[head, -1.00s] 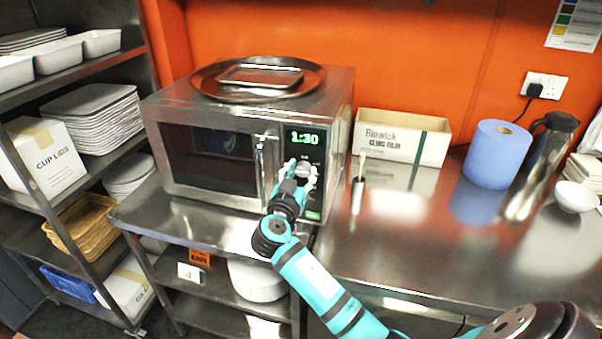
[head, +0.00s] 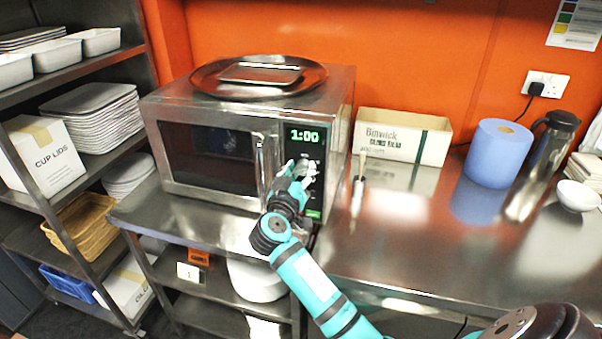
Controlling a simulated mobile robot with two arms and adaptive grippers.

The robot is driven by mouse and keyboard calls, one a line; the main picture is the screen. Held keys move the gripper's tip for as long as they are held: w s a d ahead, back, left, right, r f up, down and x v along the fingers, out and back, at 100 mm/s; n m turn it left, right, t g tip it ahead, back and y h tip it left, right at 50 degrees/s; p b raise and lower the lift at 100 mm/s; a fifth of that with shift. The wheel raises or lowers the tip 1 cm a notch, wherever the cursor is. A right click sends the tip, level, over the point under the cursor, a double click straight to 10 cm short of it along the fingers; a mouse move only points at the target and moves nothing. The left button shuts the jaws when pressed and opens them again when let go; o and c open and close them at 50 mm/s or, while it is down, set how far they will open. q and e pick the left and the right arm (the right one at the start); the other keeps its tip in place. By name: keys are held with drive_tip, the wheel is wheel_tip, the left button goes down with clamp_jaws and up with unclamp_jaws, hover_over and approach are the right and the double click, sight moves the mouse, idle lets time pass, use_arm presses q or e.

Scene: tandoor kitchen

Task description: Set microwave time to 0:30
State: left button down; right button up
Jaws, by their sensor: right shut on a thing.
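The steel microwave (head: 214,158) stands on the left part of the steel counter with its door shut. Its green display (head: 304,136) reads 1:00. My right gripper (head: 297,172) is at the control panel just below the display, shut on the control knob, which it mostly hides. A green-lit button (head: 313,213) shows low on the panel. My left gripper is not in view.
A round tray (head: 258,92) with a small metal tray lies on top of the microwave. To the right stand a cling film box (head: 402,137), a blue paper roll (head: 497,153) and a steel flask (head: 545,160). A brush-like tool (head: 358,180) is close by the gripper. Shelves fill the left.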

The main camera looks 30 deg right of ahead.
drive_tip(key=n, duration=0.3)
drive_tip(key=shift+n, duration=0.4)
drive_tip(key=shift+f+n+p, duration=0.1)
drive_tip(key=shift+n+p, duration=0.55)
drive_tip(key=shift+n, duration=1.15)
drive_tip(key=o, duration=1.1)
drive_tip(key=shift+a, duration=0.1)
drive_tip(key=v, duration=1.2)
drive_tip(key=shift+w, duration=0.1)
